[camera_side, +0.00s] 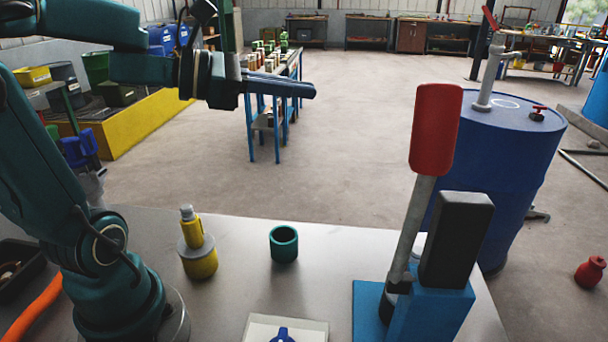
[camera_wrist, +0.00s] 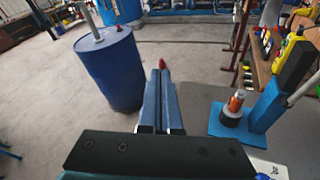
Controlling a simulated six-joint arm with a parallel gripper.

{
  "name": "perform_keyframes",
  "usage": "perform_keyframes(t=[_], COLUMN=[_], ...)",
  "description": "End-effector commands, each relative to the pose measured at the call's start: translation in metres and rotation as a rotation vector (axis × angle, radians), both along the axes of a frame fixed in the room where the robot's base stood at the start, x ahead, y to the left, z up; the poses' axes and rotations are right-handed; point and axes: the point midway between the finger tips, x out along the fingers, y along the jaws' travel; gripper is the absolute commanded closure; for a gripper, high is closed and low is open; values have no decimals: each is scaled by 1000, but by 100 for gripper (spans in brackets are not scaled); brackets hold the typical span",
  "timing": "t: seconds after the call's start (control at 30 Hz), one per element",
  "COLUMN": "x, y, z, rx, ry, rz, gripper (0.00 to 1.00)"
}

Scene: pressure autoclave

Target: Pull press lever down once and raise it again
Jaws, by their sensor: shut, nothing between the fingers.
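The press lever (camera_side: 408,225) is a grey rod with a thick red handle (camera_side: 436,130), standing up and leaning slightly right in the side view. It rises from the blue press (camera_side: 430,310), which has a black block (camera_side: 457,240) on top. In the wrist view the press's blue column (camera_wrist: 268,108) and black block (camera_wrist: 295,65) stand at the right; the red handle is not in that view. My gripper (camera_side: 312,90) is shut and empty, held high above the table, left of the handle and apart from it. Its closed fingers also show in the wrist view (camera_wrist: 160,85).
On the table stand a yellow-grey bottle-like piece (camera_side: 198,250), a green cup (camera_side: 284,244) and a white pad (camera_side: 262,325) with a blue piece. A grey piece with an orange top (camera_wrist: 234,108) stands on the press base. A blue drum (camera_side: 500,150) stands behind the press.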

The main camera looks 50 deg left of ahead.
Motion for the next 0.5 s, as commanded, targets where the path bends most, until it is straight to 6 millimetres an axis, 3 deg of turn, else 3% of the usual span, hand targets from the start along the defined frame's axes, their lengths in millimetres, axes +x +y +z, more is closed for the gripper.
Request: perform_keyframes(t=[0.5], x=[61], y=[20], z=[51], rx=[-494], ry=[20], rz=[324], gripper=[100])
